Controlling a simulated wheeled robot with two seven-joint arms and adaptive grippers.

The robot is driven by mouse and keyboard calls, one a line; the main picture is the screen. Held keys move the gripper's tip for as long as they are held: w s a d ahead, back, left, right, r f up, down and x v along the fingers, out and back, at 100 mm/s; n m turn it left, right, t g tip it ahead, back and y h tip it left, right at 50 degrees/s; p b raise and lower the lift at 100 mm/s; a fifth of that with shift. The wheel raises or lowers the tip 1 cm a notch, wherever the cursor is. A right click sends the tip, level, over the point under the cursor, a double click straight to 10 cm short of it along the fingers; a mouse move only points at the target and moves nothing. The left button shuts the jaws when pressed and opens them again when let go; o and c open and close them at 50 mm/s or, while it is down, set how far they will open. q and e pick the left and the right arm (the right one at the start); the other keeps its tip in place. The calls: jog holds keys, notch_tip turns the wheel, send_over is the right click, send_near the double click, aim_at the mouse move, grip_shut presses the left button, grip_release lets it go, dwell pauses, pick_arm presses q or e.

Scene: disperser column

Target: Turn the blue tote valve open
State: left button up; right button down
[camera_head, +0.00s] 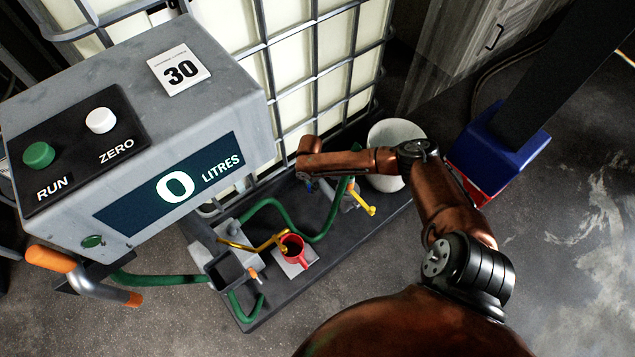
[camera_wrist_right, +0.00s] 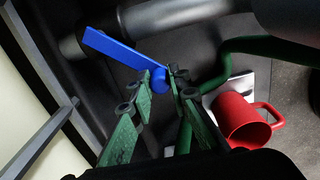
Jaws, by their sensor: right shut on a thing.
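In the head view my right wrist is bent down beside the caged tote (camera_head: 325,70). It hides most of the gripper, and only a small blue patch shows under it. My left gripper is not in view.
A red mug (camera_head: 293,250) stands on a scale plate in the dark tray (camera_head: 330,245), near green hoses (camera_head: 270,205) and yellow levers (camera_head: 362,200). A white bucket (camera_head: 385,180) stands right of the tote. The grey control box (camera_head: 200,120) reads 0 litres.

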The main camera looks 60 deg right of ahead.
jog(key=shift+s, duration=0.1)
dwell(0.4)
jog(key=c, duration=1.8)
grip_release()
notch_tip(320, 180, up, 12)
